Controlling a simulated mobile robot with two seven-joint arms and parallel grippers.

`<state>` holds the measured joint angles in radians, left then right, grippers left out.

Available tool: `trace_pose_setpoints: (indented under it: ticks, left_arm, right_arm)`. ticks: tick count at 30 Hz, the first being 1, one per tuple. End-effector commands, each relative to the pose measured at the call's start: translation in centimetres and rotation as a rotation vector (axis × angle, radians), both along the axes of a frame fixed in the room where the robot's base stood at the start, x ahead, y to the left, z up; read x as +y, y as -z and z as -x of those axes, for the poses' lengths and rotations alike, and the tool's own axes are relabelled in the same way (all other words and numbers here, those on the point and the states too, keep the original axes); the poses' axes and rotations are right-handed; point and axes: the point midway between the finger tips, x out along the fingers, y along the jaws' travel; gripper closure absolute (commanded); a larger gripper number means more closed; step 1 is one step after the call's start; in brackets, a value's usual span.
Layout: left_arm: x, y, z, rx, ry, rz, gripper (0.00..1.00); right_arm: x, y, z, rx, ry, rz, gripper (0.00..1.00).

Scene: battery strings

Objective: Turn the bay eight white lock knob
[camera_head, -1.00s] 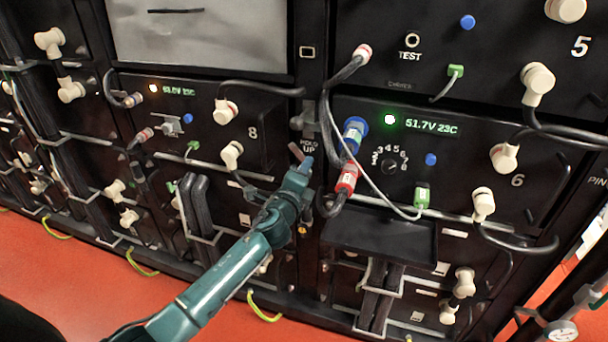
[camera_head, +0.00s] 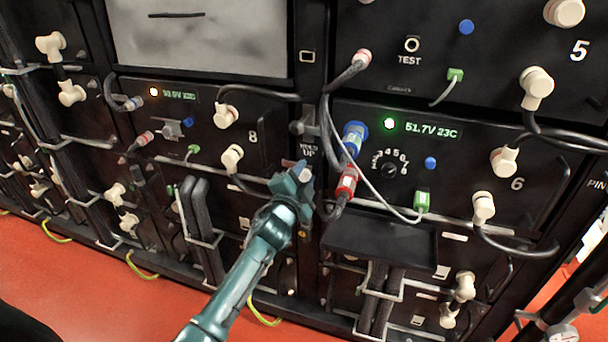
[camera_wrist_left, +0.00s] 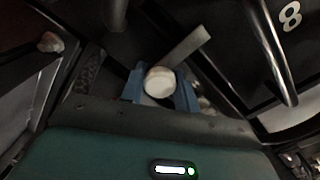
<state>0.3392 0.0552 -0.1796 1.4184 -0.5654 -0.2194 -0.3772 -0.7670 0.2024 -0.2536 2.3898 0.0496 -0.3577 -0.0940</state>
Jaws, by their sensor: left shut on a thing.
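The bay eight module (camera_head: 205,125) carries a white "8" and a green display, left of centre in the head view. My left gripper (camera_head: 297,177) is at the strip just right of and below that module, under a small white label. In the left wrist view the blue fingers of my left gripper (camera_wrist_left: 161,88) are shut around the round white lock knob (camera_wrist_left: 160,81). A flat grey bar (camera_wrist_left: 186,46) slants up to the right from behind the knob. In the head view the gripper hides most of the knob. My right gripper is not in view.
A red-banded connector (camera_head: 347,182) and a blue one (camera_head: 354,136) with cables hang close right of the gripper. A black shelf (camera_head: 380,238) juts out below right. A white-ended cable plug (camera_head: 232,157) is to the left. Red floor (camera_head: 110,290) is clear.

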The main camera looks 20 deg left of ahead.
Motion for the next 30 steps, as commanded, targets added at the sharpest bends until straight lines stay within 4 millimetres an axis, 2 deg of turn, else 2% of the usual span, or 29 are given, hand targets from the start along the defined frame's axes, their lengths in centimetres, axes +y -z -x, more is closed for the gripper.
trace_pose_setpoints:
  ticks: [9, 21, 22, 30]
  left_arm:
    - [0.15, 0.03, -0.01, 0.004, -0.003, 0.074, 0.92]
    - [0.17, 0.06, -0.02, 0.005, -0.003, 0.081, 0.92]
    - [0.17, 0.06, -0.02, 0.005, -0.003, 0.081, 0.68]
    - [0.08, 0.05, 0.00, 0.004, -0.002, 0.078, 0.48]
  right_arm:
    - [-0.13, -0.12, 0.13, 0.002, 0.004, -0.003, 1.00]
    - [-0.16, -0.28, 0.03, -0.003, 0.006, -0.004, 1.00]
    - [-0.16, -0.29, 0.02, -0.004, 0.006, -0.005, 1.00]
    - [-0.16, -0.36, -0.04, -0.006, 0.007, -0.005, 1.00]
